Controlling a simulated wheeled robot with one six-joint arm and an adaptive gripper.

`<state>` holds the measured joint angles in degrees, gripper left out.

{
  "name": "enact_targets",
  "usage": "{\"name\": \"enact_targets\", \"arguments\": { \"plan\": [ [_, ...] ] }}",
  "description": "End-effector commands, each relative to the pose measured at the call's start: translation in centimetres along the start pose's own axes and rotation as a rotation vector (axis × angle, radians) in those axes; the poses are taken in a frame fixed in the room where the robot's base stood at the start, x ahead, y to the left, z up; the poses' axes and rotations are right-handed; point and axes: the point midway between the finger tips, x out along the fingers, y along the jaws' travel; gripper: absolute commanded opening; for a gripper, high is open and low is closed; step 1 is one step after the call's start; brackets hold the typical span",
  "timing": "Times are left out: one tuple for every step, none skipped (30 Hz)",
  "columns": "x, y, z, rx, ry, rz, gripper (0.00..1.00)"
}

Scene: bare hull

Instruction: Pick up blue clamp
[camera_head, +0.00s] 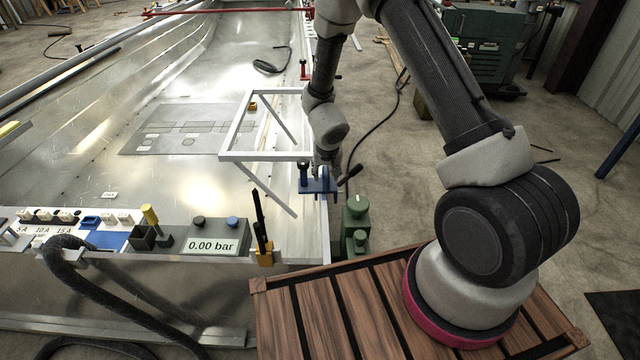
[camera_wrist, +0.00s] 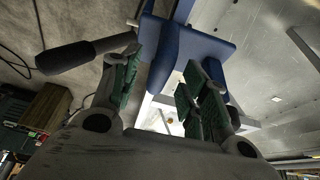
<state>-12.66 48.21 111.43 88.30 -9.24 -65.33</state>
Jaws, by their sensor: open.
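The blue clamp (camera_head: 317,184) sits on the right edge of the metal hull, by the corner of a white frame. It has a dark handle (camera_head: 352,173) sticking out to the right. In the wrist view the clamp's blue body (camera_wrist: 190,48) fills the top middle, and its black handle (camera_wrist: 75,58) points left. My gripper (camera_head: 325,172) is over the clamp in the head view. In the wrist view my gripper (camera_wrist: 160,88) is open, its green-padded fingers on either side of the lower part of the blue body. Whether the pads touch it I cannot tell.
A white frame (camera_head: 265,157) stands beside the clamp. A green pump-like unit (camera_head: 356,220) is just below. A yellow-based black clamp (camera_head: 264,250) is on the near hull edge, by a gauge reading 0.00 bar (camera_head: 213,245). Open floor lies to the right.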

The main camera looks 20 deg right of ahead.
Motion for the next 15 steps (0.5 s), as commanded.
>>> {"name": "enact_targets", "arguments": {
  "plan": [
    [1.0, 0.0, 0.1, -0.001, -0.003, 0.001, 0.45],
    [1.5, 0.0, 0.0, -0.003, -0.002, 0.000, 0.45],
    [2.0, 0.0, 0.0, -0.003, -0.002, 0.000, 0.45],
    [2.4, 0.0, 0.0, -0.002, -0.002, 0.000, 0.45],
    [2.7, 0.0, 0.0, -0.003, -0.001, 0.000, 0.45],
    [3.0, 0.0, 0.0, -0.001, -0.001, -0.001, 0.45],
    [3.2, 0.0, -0.1, -0.002, 0.000, -0.001, 0.45],
    [3.3, 0.0, -0.1, -0.001, 0.000, -0.002, 0.45],
    [3.3, 0.0, -0.1, 0.000, 0.001, -0.002, 0.45],
    [3.3, 0.0, -0.1, 0.000, 0.001, -0.002, 0.45],
    [3.3, 0.0, -0.1, 0.000, 0.001, -0.002, 0.45],
    [3.3, 0.0, -0.1, 0.000, 0.001, -0.002, 0.45],
    [3.3, 0.0, -0.1, 0.000, 0.001, -0.002, 0.45],
    [3.3, 0.0, -0.1, 0.000, 0.001, -0.002, 0.45],
    [3.3, 0.0, -0.1, 0.000, 0.001, -0.002, 0.37]
  ]
}}
